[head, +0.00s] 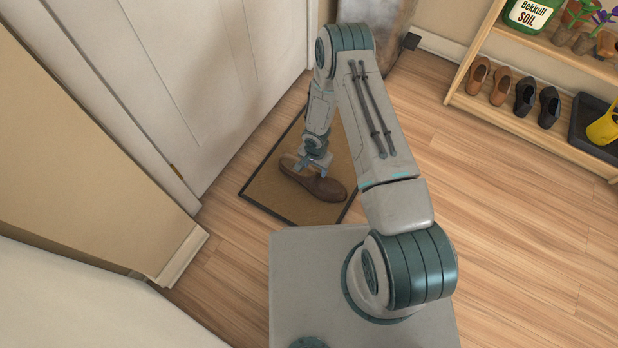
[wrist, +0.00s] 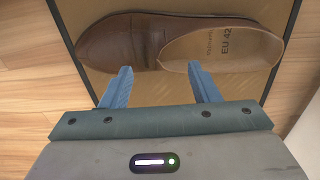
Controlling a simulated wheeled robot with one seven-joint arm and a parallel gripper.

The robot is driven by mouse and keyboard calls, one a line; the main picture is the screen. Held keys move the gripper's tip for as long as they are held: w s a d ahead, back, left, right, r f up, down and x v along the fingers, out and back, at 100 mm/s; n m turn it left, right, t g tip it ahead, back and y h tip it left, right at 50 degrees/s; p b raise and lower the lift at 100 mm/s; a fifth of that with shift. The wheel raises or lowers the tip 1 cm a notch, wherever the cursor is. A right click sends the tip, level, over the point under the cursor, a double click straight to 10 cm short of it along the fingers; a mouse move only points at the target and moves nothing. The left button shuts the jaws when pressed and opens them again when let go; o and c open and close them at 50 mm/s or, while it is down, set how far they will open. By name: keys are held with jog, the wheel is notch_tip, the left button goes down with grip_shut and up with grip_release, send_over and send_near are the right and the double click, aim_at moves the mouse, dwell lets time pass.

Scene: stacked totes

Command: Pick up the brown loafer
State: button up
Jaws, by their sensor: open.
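A brown loafer (head: 322,184) lies upright on a doormat (head: 268,189) in the head view. In the wrist view the loafer (wrist: 122,40) lies across the top of the picture, toe to the left. Its tan insole, marked EU 42, shows on the right. My gripper (head: 311,168) is over the shoe in the head view. In the wrist view my gripper (wrist: 158,72) is open, its two blue fingertips apart at the near edge of the shoe. Nothing is held between them. I cannot tell whether the fingers touch the shoe.
A white door (head: 200,70) and wall stand left of the mat. A wooden shelf (head: 535,125) at the right holds brown shoes (head: 490,80), black shoes (head: 537,101) and a dark tray with a yellow item (head: 604,128). The wooden floor between is clear.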

aim_at(315, 173)
notch_tip(315, 173, down, 5)
jog(key=shift+s+r+b, duration=0.1)
jog(key=shift+b, duration=1.05)
grip_shut()
jog(key=shift+r, duration=0.1)
